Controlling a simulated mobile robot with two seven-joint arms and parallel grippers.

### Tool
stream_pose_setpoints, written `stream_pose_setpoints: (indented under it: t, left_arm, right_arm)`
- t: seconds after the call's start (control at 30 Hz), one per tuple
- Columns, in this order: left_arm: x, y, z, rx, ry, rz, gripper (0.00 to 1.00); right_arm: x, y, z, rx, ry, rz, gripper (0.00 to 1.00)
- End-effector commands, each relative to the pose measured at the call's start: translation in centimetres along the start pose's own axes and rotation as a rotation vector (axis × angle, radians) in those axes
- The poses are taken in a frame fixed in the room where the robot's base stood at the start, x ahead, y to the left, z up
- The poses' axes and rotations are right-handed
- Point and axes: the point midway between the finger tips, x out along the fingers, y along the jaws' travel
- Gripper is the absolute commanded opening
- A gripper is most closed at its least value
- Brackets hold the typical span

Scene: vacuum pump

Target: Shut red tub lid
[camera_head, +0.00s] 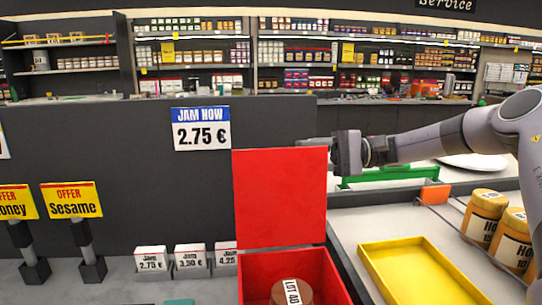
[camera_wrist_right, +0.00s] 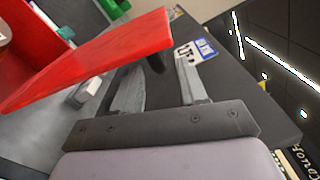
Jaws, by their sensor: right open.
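The red tub (camera_head: 338,276) stands at the bottom centre of the head view with its red lid (camera_head: 280,198) raised about upright at the back. A brown jar with a white "LOT" label (camera_head: 291,292) is inside the tub. My right gripper (camera_head: 312,142) is at the lid's top right edge, its fingers partly hidden behind the lid. In the right wrist view the open fingers (camera_wrist_right: 164,78) are beside the red lid (camera_wrist_right: 95,58), with no lid between them; whether they touch it I cannot tell. My left gripper is not in view.
A yellow tray (camera_head: 420,272) lies right of the tub, with honey jars (camera_head: 480,215) further right. Small price cards (camera_head: 190,259) stand left of the tub. A dark partition with a "JAM NOW" sign (camera_head: 201,129) rises behind.

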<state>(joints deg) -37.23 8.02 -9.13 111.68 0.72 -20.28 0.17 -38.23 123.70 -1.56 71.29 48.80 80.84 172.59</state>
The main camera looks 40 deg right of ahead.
Motion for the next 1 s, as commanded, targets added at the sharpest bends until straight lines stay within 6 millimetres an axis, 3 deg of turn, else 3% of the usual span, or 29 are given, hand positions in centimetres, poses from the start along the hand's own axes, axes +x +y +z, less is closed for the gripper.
stream_pose_setpoints:
  t: [0.4, 0.77, 0.9, 1.0]
  left_arm:
    - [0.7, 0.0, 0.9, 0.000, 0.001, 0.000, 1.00]
    - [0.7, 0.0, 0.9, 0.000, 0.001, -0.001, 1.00]
    - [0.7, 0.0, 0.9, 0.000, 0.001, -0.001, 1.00]
    - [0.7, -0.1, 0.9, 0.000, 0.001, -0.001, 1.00]
  right_arm:
    - [5.8, 0.1, 0.0, -0.001, -0.001, -0.001, 0.42]
    - [6.5, -0.1, 0.0, -0.002, 0.001, -0.002, 0.42]
    - [6.5, -0.1, 0.0, -0.002, 0.001, -0.003, 0.00]
    - [6.5, -0.1, 0.0, -0.003, 0.001, -0.004, 0.00]
